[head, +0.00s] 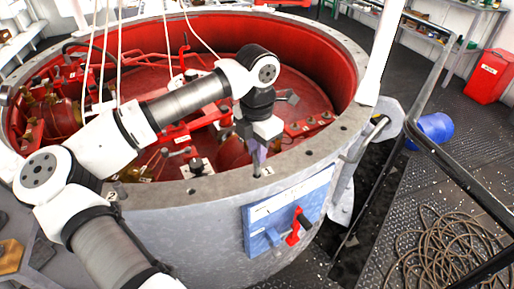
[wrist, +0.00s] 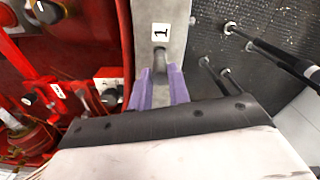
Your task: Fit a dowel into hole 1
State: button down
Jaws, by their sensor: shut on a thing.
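My gripper (head: 258,165) is over the pale metal rim (head: 215,193) of the large round red-lined tank, pointing down. In the wrist view its two purple fingers (wrist: 160,88) are shut on a short grey dowel (wrist: 160,62). The dowel's far end is close to the rim, just below a white label marked 1 (wrist: 160,31). Hole 1 itself is hidden by the dowel and fingers, so I cannot tell whether the dowel's tip is inside it. In the head view the label 1 (head: 267,171) shows beside the fingers, and the dowel is hidden.
The rim has other dark holes, one right of my gripper (head: 308,153). Red machinery (head: 232,152) fills the tank inside. A blue panel with a red handle (head: 293,226) is on the outer wall. A dark handrail (head: 455,180) and a coiled rope (head: 445,255) are to the right.

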aim_at(257, 167)
jog(key=shift+f+b, duration=1.6)
dwell(0.6)
jog(key=c, duration=1.2)
grip_release()
jog(key=shift+c, duration=0.2)
jog(key=shift+r, duration=0.1)
notch_tip(257, 167, up, 14)
jog(key=b, duration=0.1)
